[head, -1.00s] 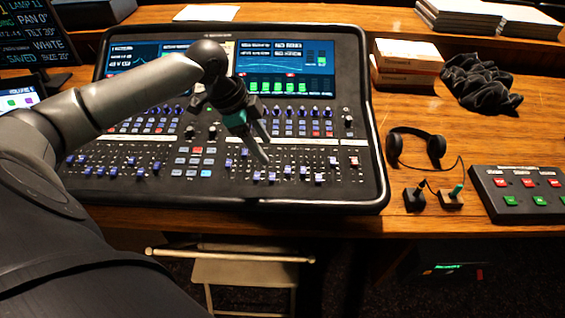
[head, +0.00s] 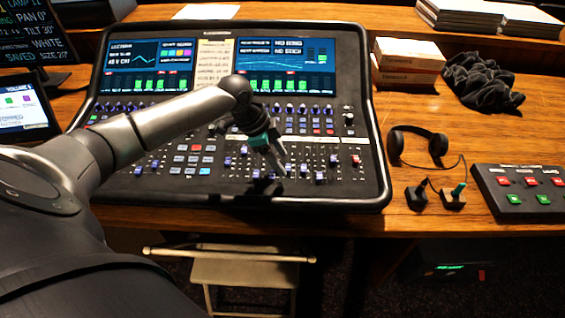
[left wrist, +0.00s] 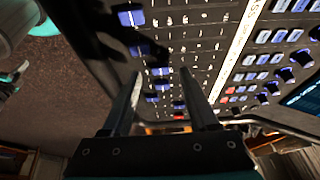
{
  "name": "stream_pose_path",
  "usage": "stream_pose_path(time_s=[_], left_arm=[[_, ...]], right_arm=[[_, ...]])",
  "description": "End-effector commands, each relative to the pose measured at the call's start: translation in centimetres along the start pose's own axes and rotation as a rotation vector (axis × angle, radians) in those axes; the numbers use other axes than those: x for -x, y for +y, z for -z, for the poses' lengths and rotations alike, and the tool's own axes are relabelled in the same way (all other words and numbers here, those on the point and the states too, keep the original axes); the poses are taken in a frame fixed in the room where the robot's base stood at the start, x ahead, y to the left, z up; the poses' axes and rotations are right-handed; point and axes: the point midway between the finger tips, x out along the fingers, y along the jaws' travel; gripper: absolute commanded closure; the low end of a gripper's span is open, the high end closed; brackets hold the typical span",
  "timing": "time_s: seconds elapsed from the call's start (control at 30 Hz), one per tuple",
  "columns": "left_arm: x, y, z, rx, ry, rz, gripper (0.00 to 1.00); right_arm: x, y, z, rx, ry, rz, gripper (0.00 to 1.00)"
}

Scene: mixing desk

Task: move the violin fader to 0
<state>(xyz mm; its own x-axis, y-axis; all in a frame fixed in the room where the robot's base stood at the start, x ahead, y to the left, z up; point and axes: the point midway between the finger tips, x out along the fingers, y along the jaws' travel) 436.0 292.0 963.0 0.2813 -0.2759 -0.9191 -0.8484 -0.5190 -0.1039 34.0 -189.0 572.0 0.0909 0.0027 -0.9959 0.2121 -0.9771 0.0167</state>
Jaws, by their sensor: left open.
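The mixing desk (head: 240,200) is a black console with rows of blue-capped faders along its front. My left gripper (head: 281,168) hangs over the front right fader rows, fingers pointing down and open. In the left wrist view its two fingers (left wrist: 161,78) stand apart, with several blue fader caps (left wrist: 160,72) showing between and beyond them. No cap is clearly held. The labels are too small to read, so I cannot tell which fader is the violin one. The gripper hides some of the faders in the head view.
Two lit screens (head: 285,66) and a paper sheet (head: 214,62) fill the desk's back. Headphones (head: 438,146), two small joysticks (head: 416,196) and a button box (head: 520,192) lie to the right. A folding chair (head: 245,270) stands in front.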

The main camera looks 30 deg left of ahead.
Motion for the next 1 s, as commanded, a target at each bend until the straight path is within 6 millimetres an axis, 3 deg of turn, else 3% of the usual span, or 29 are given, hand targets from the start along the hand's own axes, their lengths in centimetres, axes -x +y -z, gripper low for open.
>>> stream_pose_path(time_s=[0.2,0.5,1.0], left_arm=[[-1.8,0.0,0.0,0.0,0.0,0.0,0.4],[-1.9,0.0,0.0,0.0,-0.001,0.001,0.4],[-1.9,0.0,0.0,0.0,0.0,0.001,0.96]], right_arm=[[-0.3,0.0,0.0,0.0,0.0,0.0,1.0],[-0.3,0.0,0.0,0.001,0.001,0.0,1.0],[-0.3,0.0,0.1,0.001,0.001,0.0,1.0]])
